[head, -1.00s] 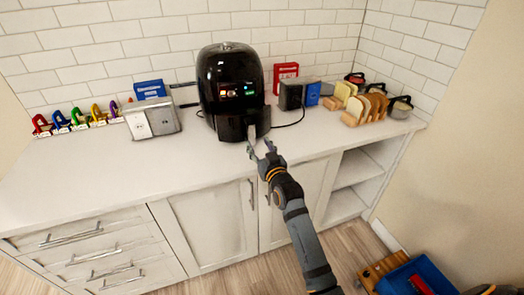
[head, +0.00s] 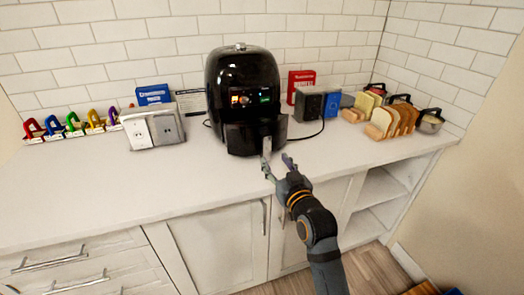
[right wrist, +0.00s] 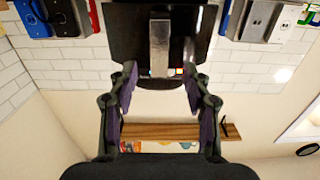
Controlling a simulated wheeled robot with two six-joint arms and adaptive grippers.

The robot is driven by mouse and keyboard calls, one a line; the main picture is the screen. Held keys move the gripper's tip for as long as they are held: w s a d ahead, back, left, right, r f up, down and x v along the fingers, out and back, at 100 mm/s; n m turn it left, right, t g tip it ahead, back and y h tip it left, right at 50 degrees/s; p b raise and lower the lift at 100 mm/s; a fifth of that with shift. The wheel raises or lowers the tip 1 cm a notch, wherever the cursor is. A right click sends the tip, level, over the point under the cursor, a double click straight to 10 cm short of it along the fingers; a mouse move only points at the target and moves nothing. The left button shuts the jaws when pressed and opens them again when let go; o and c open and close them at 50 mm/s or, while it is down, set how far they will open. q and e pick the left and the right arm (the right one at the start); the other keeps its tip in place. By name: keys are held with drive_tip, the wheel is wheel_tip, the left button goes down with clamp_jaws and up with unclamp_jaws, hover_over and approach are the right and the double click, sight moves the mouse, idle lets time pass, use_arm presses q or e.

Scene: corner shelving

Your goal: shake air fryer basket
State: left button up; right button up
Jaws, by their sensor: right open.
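The black air fryer (head: 242,80) stands upright on the white counter against the tiled wall, with lit displays on its front. Its basket (head: 242,140) is in the lower part, with a grey handle (head: 267,146) sticking out at the front. My right gripper (head: 278,164) is open and empty just in front of the handle, a little to its right in the head view. In the right wrist view the gripper (right wrist: 160,85) has its fingers spread, with the handle (right wrist: 160,45) between their lines and apart from both. My left gripper is not in view.
Left of the fryer are an outlet box (head: 152,129) and several coloured clamps (head: 75,124). The counter (head: 130,190) in front is clear.

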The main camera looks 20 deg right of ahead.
sight(267, 145)
drive_tip(key=w, duration=0.1)
drive_tip(key=w+r, duration=0.1)
drive_tip(key=shift+w+r+p, duration=0.3)
drive_tip(key=shift+w+p, duration=0.05)
drive_tip(key=shift+p, duration=0.05)
drive_tip(key=w, duration=0.4)
drive_tip(key=shift+w+a+f, duration=0.1)
drive_tip(key=shift+f, duration=0.15)
drive_tip(key=shift+w+r, duration=0.1)
drive_tip(key=shift+w, duration=0.85)
drive_tip(key=shift+c, duration=1.3)
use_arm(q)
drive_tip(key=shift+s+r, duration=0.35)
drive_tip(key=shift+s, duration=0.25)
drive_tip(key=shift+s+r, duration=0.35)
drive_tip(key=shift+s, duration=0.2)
use_arm(e)
clamp_jaws()
